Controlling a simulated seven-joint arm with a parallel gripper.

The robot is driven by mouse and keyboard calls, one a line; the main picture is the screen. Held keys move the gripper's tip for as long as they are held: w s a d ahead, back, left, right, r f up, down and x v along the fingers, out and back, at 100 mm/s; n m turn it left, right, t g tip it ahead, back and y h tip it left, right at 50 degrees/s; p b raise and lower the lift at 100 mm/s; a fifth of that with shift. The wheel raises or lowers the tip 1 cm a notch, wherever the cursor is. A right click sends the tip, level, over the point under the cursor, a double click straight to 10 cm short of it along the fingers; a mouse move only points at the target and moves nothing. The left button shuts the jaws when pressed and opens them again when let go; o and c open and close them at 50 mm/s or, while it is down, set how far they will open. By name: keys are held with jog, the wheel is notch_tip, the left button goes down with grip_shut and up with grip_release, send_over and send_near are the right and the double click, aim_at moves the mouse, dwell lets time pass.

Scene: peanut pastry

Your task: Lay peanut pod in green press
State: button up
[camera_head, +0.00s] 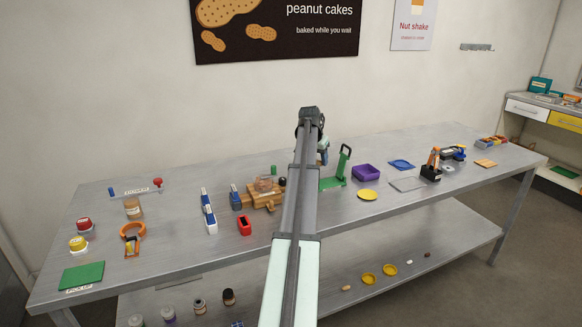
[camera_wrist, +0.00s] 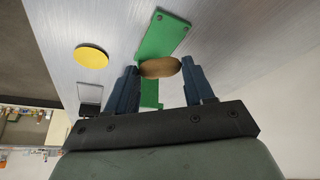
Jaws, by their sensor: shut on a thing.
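The green press (camera_head: 332,183) stands on the table just right of my arm, with its tall lever raised. In the wrist view the green press (camera_wrist: 165,36) shows as a flat green strip beyond the fingers, with a second green part below the pod. My gripper (camera_wrist: 161,66) is shut on the peanut pod (camera_wrist: 160,68), a brown oval held crosswise between the two dark fingertips. The pod overlaps the press in this view; I cannot tell whether they touch. In the head view my arm hides the pod and most of the gripper.
A grey plate (camera_head: 408,185) lies farther right. A wooden device (camera_head: 262,194) and a red block (camera_head: 244,225) stand left of my arm. The table's front strip is mostly clear.

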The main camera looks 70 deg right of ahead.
jog(key=s+d+r+m+g, duration=0.1)
jog(key=d+m, duration=0.3)
jog(key=d, duration=0.5)
jog(key=shift+s+r+y, duration=0.3)
jog(key=shift+s+r, duration=0.1)
jog(key=shift+s, duration=0.05)
jog(key=shift+f, duration=6.4)
jog(key=shift+f, duration=0.65)
jog(key=o, duration=1.4)
jog(key=shift+w+r, duration=0.1)
jog(key=shift+r, duration=0.1)
